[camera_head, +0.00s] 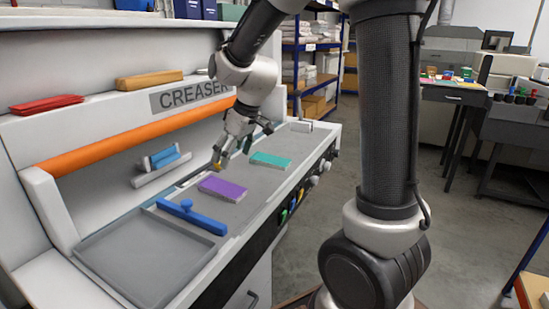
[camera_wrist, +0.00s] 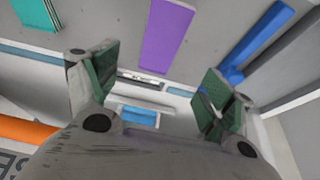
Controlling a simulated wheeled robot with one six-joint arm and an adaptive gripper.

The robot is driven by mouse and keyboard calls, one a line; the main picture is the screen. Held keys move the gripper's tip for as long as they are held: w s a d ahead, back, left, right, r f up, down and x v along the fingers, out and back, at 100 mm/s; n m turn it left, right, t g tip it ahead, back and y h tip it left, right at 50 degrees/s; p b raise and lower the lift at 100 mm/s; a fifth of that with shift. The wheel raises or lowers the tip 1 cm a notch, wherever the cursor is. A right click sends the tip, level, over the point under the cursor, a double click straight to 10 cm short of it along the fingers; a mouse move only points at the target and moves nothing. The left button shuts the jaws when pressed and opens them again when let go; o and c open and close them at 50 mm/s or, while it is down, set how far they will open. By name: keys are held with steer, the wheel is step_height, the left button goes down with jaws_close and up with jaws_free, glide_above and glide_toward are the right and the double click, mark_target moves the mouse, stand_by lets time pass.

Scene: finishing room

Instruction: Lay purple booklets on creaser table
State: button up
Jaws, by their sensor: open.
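A purple booklet stack (camera_head: 223,189) lies flat on the grey creaser table (camera_head: 240,212), near its middle. It also shows in the wrist view (camera_wrist: 167,36), beyond the fingertips and between them. My gripper (camera_head: 232,153) hangs over the table's back part, just behind and above the purple stack. In the wrist view my gripper (camera_wrist: 160,90) has its two green-padded fingers wide apart with nothing between them. No other purple booklets show.
A teal booklet stack (camera_head: 270,160) lies right of the purple one. A blue bar with a knob (camera_head: 191,215) lies to the left, beside an empty grey tray (camera_head: 145,255). An orange roller (camera_head: 140,138) runs along the back. Coloured stacks stand on a far table (camera_head: 455,92).

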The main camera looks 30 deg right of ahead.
steer(key=s+d+r+m, duration=0.2)
steer(key=s+d, duration=0.2)
steer(key=s, duration=0.4)
steer(key=s+d+r+m+h, duration=0.1)
steer(key=s+d+r+m, duration=0.1)
steer(key=s, duration=0.7)
steer(key=s+d+r+m+h, duration=0.1)
steer(key=s+d+r+m, duration=0.1)
steer(key=s+d, duration=0.4)
steer(key=s+r, duration=0.1)
steer(key=s, duration=0.2)
steer(key=shift+d+r+m+t, duration=0.15)
steer(key=shift+m+t, duration=0.15)
steer(key=shift+m, duration=0.1)
